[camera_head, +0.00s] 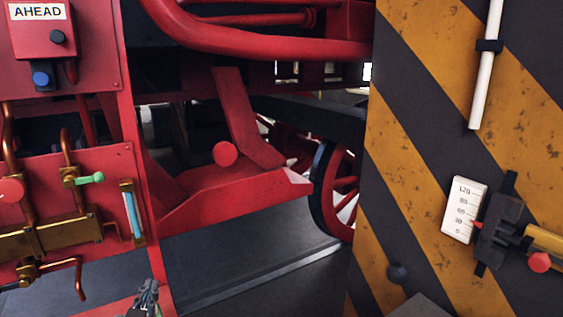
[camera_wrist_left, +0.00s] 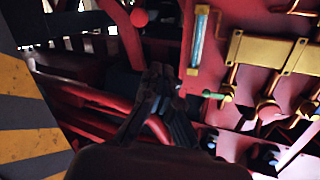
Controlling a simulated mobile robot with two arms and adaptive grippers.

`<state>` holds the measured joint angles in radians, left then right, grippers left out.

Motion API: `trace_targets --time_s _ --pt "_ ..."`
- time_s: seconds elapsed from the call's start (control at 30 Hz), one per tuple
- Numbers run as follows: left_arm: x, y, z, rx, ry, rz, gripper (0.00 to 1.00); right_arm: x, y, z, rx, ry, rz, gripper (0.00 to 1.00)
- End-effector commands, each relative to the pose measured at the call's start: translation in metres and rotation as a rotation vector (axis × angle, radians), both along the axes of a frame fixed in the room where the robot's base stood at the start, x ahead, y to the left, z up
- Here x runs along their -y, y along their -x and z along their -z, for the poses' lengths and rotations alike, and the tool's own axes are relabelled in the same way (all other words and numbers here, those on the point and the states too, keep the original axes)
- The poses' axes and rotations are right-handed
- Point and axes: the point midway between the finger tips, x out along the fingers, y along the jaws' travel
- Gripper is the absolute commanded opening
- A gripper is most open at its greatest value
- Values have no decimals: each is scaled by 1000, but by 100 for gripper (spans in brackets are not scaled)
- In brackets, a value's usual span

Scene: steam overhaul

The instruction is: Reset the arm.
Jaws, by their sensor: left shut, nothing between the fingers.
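My left gripper (camera_head: 149,292) shows at the bottom edge of the head view, in front of the lower right corner of the red panel (camera_head: 110,190). Only its dark tip end is visible there. In the left wrist view the gripper (camera_wrist_left: 158,74) is shut and its fingers hold nothing. It is beside the red panel, near the glass tube gauge (camera_wrist_left: 199,42) and the green-handled valve (camera_wrist_left: 214,95). I cannot tell whether it touches anything. My right gripper is not in view.
The panel also carries brass pipework (camera_head: 55,236) and a red knob (camera_head: 11,190). An AHEAD-labelled box (camera_head: 38,45) is above. A striped wall (camera_head: 440,110) stands at right with a white scale (camera_head: 464,210), a dark clamp (camera_head: 500,232) and a white rod (camera_head: 487,70). The dark floor between is clear.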

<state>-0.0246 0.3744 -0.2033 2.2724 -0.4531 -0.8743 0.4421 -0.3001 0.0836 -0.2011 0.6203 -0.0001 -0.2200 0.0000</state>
Motion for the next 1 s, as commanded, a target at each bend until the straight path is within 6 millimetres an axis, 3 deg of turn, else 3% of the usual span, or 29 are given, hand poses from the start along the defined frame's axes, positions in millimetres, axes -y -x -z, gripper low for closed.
trace_targets --time_s 0.03,0.1,0.2,0.3,0.5,0.67,1.0 --pt "1 19 36 -119 34 -17 0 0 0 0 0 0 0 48" --pt "4 48 82 -286 66 -32 0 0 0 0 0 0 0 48" --pt "12 95 136 -512 104 -34 0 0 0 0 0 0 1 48" --pt "22 141 174 -700 132 -18 0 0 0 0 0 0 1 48" --pt "43 220 218 -989 176 39 0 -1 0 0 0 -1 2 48" --pt "61 280 236 -1183 210 100 0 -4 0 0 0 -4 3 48" --pt "63 260 342 -1219 202 97 0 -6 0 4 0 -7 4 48"
